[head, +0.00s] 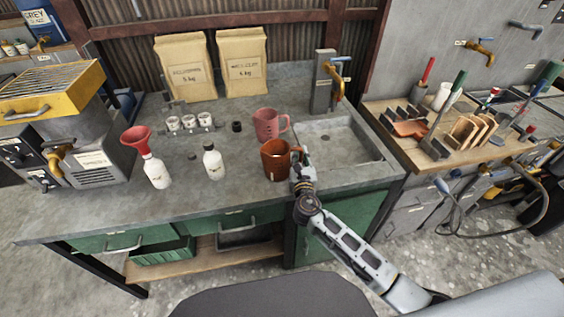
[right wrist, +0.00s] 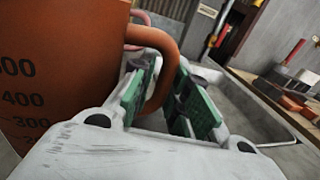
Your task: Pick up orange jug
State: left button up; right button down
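The orange jug (head: 274,161) stands upright on the grey counter, left of the sink. Its side with dark volume marks fills the left of the right wrist view (right wrist: 60,75). My right gripper (head: 299,160) is at the jug's right side. In the right wrist view its green-padded fingers (right wrist: 168,100) stand apart on either side of the jug's handle (right wrist: 165,60), with a gap showing around the handle. My left gripper is not in view.
A pink jug (head: 267,123) stands just behind the orange one. White bottles (head: 213,162) and a red funnel (head: 136,137) are to the left. The sink (head: 335,145) and tap (head: 336,82) are to the right. Paper sacks (head: 186,68) stand at the back.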

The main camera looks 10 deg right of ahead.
jog(key=shift+r, duration=0.55)
notch_tip(320, 180, up, 8)
jog(key=shift+f+p, duration=0.1)
jog(key=shift+p, duration=0.8)
jog(key=shift+r, duration=0.6)
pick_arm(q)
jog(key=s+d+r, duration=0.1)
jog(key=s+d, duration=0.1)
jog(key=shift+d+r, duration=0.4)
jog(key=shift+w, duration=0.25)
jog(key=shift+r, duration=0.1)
